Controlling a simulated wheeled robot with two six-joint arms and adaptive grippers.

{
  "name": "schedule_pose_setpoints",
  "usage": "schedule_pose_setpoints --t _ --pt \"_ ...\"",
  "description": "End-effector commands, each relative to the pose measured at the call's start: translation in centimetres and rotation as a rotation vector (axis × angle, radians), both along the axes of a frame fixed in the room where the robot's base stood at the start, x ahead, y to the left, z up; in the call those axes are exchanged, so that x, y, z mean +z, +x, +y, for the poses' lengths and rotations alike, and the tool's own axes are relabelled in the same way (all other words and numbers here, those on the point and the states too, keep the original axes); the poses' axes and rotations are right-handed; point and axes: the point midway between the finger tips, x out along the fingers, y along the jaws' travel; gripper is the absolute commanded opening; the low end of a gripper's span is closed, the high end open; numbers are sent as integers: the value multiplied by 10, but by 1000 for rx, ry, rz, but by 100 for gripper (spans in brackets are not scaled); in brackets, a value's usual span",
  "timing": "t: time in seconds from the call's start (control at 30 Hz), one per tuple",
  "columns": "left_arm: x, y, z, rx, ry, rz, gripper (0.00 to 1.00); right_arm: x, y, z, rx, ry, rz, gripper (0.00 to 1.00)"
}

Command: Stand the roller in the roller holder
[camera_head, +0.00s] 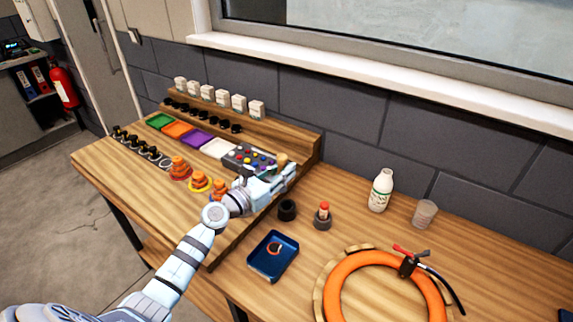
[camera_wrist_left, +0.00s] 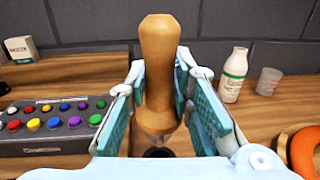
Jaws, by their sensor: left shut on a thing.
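The roller (camera_wrist_left: 159,75) has a tan wooden handle and stands roughly upright between the fingers of my left gripper (camera_wrist_left: 160,95) in the left wrist view. The gripper is shut on it. In the head view only the top of the roller (camera_head: 282,159) shows above my left gripper (camera_head: 284,176). A black round cup, which looks like the roller holder (camera_head: 287,210), stands on the bench just below the gripper in the head view. In the left wrist view a dark round shape (camera_wrist_left: 158,153) shows under the roller's lower end; I cannot tell the gap. My right gripper is out of view.
A grey cup with a red-topped item (camera_head: 323,216), a blue tray (camera_head: 273,256), a white bottle (camera_head: 381,190) and a clear cup (camera_head: 424,214) stand nearby. An orange tyre ring (camera_head: 345,285) lies at the front right. A tray of coloured knobs (camera_head: 249,160) is behind my gripper.

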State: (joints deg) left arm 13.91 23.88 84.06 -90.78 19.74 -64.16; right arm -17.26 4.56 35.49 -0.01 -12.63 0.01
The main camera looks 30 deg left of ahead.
Motion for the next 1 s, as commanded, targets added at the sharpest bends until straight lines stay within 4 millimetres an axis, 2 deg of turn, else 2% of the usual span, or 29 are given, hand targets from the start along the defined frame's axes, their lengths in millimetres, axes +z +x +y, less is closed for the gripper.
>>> schedule_pose_setpoints --t 0.03,0.13,0.27,0.6,1.0 --pt "1 10 -2 17 -3 -1 0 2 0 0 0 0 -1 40" --pt "-5 19 -4 36 -1 1 0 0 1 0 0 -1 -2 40" --pt "-17 20 -3 39 3 0 0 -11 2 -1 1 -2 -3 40" --pt "-63 19 -2 39 4 0 0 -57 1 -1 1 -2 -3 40" --pt "-64 19 -2 39 4 0 0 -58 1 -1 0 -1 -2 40"
